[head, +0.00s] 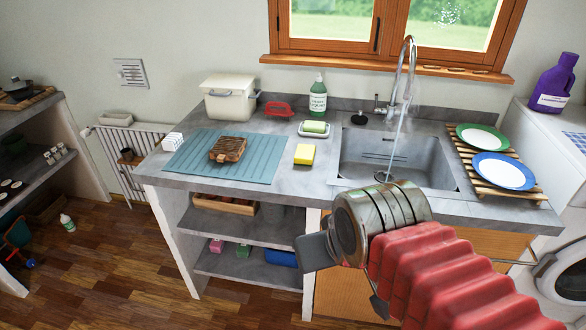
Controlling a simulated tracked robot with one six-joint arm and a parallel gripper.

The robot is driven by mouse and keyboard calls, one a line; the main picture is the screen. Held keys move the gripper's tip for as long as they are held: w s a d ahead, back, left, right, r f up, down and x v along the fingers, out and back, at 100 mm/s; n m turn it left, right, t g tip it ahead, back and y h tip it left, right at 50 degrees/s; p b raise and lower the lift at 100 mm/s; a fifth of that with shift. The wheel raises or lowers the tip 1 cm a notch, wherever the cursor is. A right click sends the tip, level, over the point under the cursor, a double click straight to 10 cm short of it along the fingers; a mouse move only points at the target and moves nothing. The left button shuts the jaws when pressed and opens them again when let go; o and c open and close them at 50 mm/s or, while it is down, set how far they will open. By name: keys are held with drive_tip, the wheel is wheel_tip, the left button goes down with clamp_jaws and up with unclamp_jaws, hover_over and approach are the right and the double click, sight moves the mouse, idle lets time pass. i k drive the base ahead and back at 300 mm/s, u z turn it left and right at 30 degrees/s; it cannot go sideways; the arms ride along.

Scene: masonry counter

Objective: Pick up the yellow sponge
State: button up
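The yellow sponge (304,155) lies flat on the grey counter, between the blue-green mat and the sink. Nothing covers it in the head view. My gripper (317,251) is in front of the counter, nearer to the camera and lower in the picture than the sponge, clearly apart from it.
Behind the sponge stand a soap dish (314,130) with a green-yellow bar and a green bottle (318,96). A brown block (228,149) lies on the mat (190,160). The sink (415,163), with its tall tap (411,70) running, is on the right.

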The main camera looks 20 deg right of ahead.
sight(305, 154)
drive_tip(key=u, duration=0.35)
drive_tip(key=k, duration=0.8)
drive_tip(key=u, duration=0.75)
drive_tip(key=i, duration=1.65)
drive_tip(key=z, duration=0.9)
drive_tip(key=i, duration=0.85)
drive_tip(key=z, duration=0.55)
